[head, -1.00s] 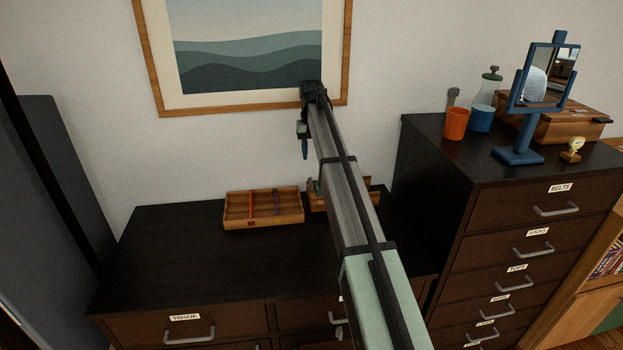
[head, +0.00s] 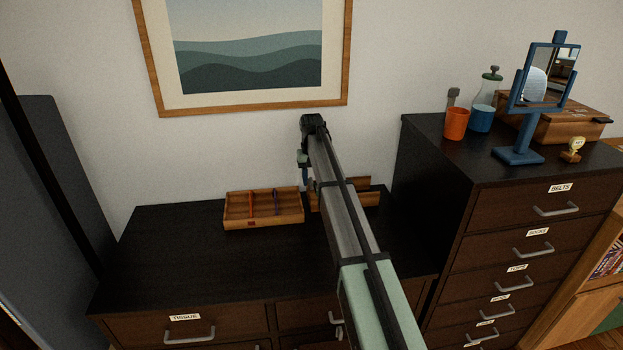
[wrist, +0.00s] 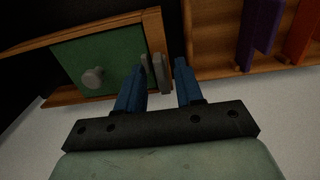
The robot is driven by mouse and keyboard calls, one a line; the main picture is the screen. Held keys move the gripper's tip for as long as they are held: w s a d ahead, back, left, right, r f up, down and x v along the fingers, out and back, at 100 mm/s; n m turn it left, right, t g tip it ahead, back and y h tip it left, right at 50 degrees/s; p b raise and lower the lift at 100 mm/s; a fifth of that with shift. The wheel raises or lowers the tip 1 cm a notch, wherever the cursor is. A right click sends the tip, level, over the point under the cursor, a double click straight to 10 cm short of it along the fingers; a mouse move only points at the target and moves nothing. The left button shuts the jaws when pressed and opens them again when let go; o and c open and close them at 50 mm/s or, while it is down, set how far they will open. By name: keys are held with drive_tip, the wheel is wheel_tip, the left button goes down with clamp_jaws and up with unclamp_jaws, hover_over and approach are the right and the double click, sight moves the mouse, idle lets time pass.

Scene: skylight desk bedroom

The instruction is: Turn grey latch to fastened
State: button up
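The grey latch (wrist: 162,73) is a small upright bar on the wooden frame of a box with a green door (wrist: 110,55) and a round grey knob (wrist: 93,77). In the head view this wooden box (head: 359,183) is partly hidden behind my arm, and the latch cannot be made out. My gripper has blue fingers and is open; in the wrist view (wrist: 160,67) the latch shows between its fingertips. Whether either finger touches it, I cannot tell. In the head view my gripper (head: 306,180) hangs down at the box's left end.
A wooden tray (head: 263,224) with red and purple items stands left of the box on the dark dresser (head: 180,255). A picture frame (head: 250,106) hangs on the wall behind. A taller drawer cabinet (head: 500,185) stands at right. The dresser's front left is clear.

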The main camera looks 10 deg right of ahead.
clamp_jaws()
drive_tip(key=shift+m, duration=0.3)
idle(0.3)
drive_tip(key=m, duration=1.3)
drive_tip(key=shift+m, duration=2.1)
